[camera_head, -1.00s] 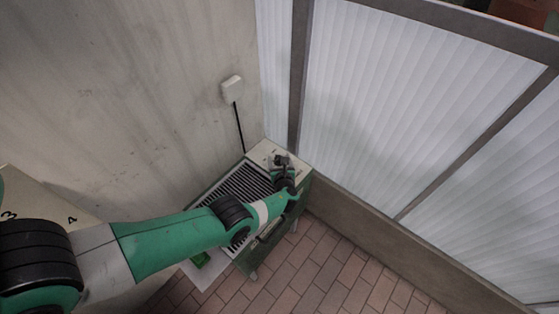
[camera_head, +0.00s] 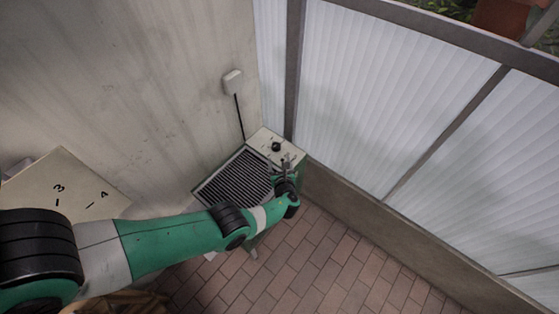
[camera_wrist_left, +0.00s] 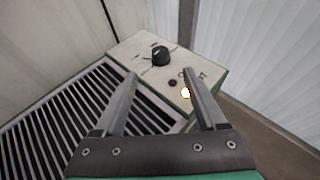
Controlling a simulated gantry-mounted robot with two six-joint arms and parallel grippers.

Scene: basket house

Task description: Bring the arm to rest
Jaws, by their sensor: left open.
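My left arm reaches in from the left in the head view, and its gripper (camera_head: 287,163) is above the right end of a grilled appliance. In the left wrist view the gripper (camera_wrist_left: 160,85) is open, its two fingers apart with nothing between them. The appliance's pale control panel (camera_wrist_left: 205,72) with a black knob (camera_wrist_left: 160,55) lies beyond the fingertips; the knob also shows in the head view (camera_head: 276,147). A small bright light (camera_wrist_left: 186,92) shows by the right finger. My right gripper is not in view.
The dark slatted grille (camera_head: 235,178) lies left of the panel. A plaster wall (camera_head: 130,90) stands behind it and a translucent panelled wall (camera_head: 390,90) at the right. A numbered pale board (camera_head: 75,185) is at left. Brick floor (camera_head: 320,260) is open at front.

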